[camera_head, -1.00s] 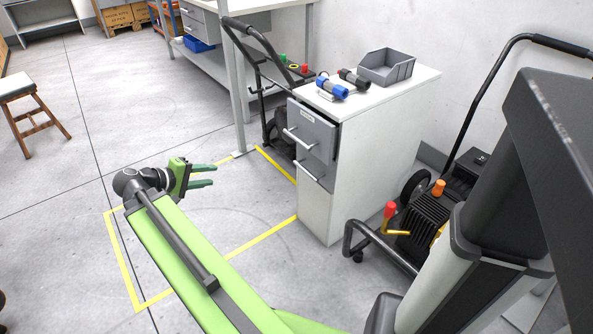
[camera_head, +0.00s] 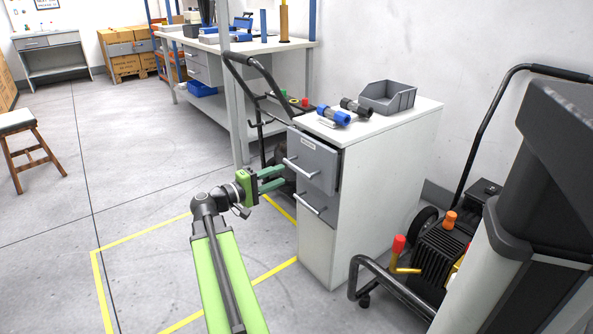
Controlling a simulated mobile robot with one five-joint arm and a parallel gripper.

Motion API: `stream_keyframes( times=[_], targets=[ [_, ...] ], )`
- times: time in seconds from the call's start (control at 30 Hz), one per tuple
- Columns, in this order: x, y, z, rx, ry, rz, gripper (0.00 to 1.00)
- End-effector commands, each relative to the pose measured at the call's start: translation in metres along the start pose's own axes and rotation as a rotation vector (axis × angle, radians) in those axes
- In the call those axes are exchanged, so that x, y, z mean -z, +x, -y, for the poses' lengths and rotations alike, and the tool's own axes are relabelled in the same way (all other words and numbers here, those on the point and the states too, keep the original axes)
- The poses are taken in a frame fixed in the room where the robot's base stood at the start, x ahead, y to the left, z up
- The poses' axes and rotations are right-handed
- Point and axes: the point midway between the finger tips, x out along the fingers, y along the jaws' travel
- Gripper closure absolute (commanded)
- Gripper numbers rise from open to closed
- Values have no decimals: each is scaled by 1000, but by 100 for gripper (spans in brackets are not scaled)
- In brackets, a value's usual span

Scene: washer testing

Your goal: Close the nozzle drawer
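The nozzle drawer (camera_head: 313,160) is the upper grey drawer of a white cabinet (camera_head: 372,200). It has a bar handle and a small label, and it stands out from the cabinet front, partly open. The lower drawer (camera_head: 318,207) below it looks closer to flush. My gripper (camera_head: 271,179) is on my green arm, just left of the cabinet front. Its two green fingers are apart with nothing seen between them. They point right toward the drawer fronts, near the upper handle's height in the picture. I cannot tell whether they touch anything.
A grey bin (camera_head: 387,97) and nozzles, one blue (camera_head: 333,115) and one black (camera_head: 355,107), are on the cabinet top. A wheeled cart with a pump (camera_head: 437,252) stands to the right. A workbench (camera_head: 262,46) is behind. The floor at left is clear, except for a stool (camera_head: 30,145).

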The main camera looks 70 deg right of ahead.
Motion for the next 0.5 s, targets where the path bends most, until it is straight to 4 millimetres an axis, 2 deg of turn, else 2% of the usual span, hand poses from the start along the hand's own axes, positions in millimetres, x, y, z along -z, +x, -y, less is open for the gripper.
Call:
stream_keyframes(
  times=[0.03, 0.2, 0.33, 0.5],
  targets=[
    [0, 14, 0, 0, 0, 4, 64],
    [1, 52, 0, 0, 0, 3, 64],
    [1, 71, 0, 0, 0, 1, 64],
    [0, 80, 0, 0, 0, 1, 64]
  ],
)
